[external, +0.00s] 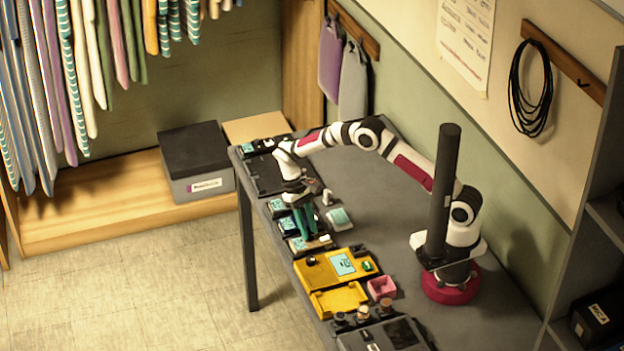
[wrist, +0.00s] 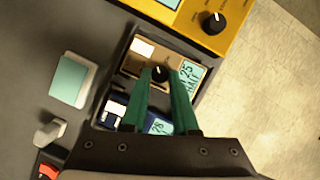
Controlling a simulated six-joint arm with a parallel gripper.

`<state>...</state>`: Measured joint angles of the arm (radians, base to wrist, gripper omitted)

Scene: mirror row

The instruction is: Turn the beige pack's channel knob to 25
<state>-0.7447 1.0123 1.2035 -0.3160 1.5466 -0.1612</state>
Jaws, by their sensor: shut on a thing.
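The beige pack (wrist: 132,67) lies in a dark tray (wrist: 123,52) on the table, with a white label and a small cyan screen (wrist: 190,75). The screen's text is small and slanted; it seems to include 25. The pack's black channel knob (wrist: 160,71) has a pale pointer mark. My gripper (wrist: 162,75) has its green fingers shut on this knob, one on each side, and they hide part of the pack. In the external view the gripper (external: 304,236) reaches down to the beige pack (external: 318,244), the nearest in the row of packs.
Dark blue packs (wrist: 159,124) sit beside the beige one, close under my fingers. A yellow unit (wrist: 185,22) with its own black knob (wrist: 213,22) adjoins the tray. A white box with a cyan top (wrist: 70,80) stands on the table. A pink bin (external: 381,288) is nearer the camera.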

